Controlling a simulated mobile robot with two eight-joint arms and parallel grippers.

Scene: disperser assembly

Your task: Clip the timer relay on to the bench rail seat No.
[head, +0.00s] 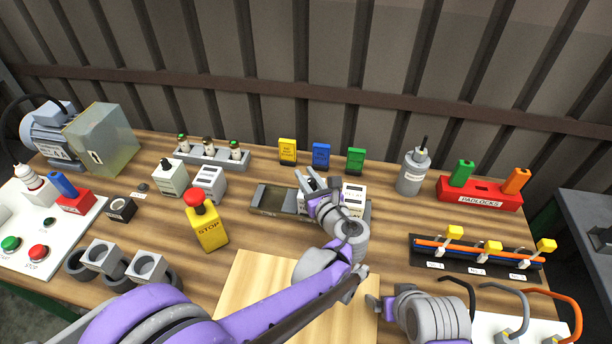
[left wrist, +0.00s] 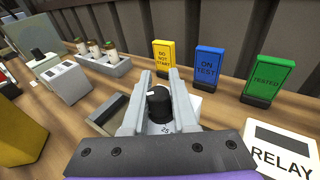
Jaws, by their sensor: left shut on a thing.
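My left gripper (head: 312,183) is over the middle of the bench rail (head: 268,200). It is shut on a pale module with a black knob (left wrist: 158,104), which I take as the timer relay. The number 25 shows on its face in the left wrist view. The module's underside is hidden, so I cannot tell whether it touches the rail.
Yellow (head: 287,150), blue (head: 321,155) and green (head: 355,160) tags stand behind the rail. A yellow STOP box (head: 208,228) is on the left, a grey cylinder (head: 413,172) and red padlock stand (head: 480,196) on the right. A pale wooden board (head: 255,285) lies in front.

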